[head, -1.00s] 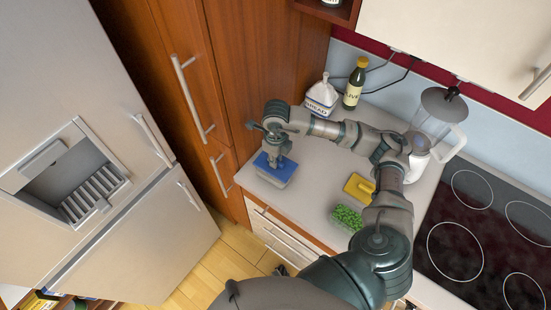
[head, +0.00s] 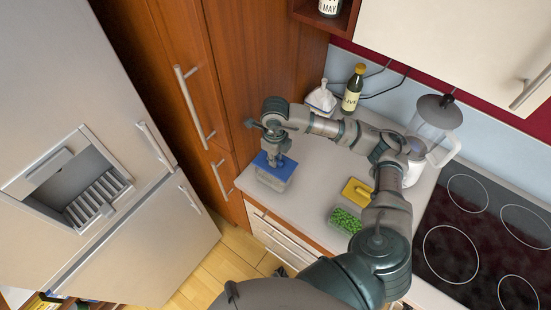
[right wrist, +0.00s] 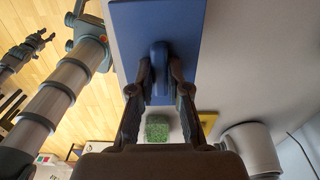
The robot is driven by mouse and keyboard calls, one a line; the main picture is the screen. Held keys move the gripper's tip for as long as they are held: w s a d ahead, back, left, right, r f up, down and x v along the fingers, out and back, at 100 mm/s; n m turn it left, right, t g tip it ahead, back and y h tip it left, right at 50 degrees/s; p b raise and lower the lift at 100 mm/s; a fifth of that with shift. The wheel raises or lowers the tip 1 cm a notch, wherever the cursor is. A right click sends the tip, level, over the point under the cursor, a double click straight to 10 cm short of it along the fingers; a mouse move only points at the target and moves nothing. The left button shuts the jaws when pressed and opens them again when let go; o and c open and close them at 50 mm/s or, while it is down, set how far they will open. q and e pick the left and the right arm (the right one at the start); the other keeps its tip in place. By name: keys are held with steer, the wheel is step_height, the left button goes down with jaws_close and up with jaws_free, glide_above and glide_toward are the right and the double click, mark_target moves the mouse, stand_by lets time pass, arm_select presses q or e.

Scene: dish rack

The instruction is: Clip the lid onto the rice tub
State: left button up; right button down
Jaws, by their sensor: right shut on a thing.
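The blue lid (head: 273,168) is over the clear rice tub (head: 272,183) at the counter's left end. The lid hides the tub's top, and I cannot tell whether they touch all round. My right gripper (head: 275,157) is above the lid, pointing down. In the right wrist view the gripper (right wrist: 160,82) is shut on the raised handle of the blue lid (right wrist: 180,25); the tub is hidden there.
A tub of green peas (head: 345,220) and a yellow lid (head: 357,192) lie to the right. A bottle (head: 353,90) and a white bread-labelled container (head: 321,99) stand at the back. A blender (head: 430,130) and hob (head: 480,240) are farther right.

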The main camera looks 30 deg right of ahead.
steer(key=shift+f, duration=0.1)
steer(key=shift+w+a+f+b, duration=0.1)
steer(key=shift+a+f+b, duration=0.05)
steer(key=shift+f+b, duration=0.5)
steer(key=shift+a+f+b, duration=0.1)
steer(key=shift+f+b, duration=0.4)
steer(key=shift+f, duration=0.2)
steer(key=shift+f, duration=0.1)
steer(key=shift+f+b, duration=0.15)
steer(key=shift+b, duration=0.3)
steer(key=shift+f+b, duration=0.5)
steer(key=shift+f, duration=0.1)
stand_by(0.5)
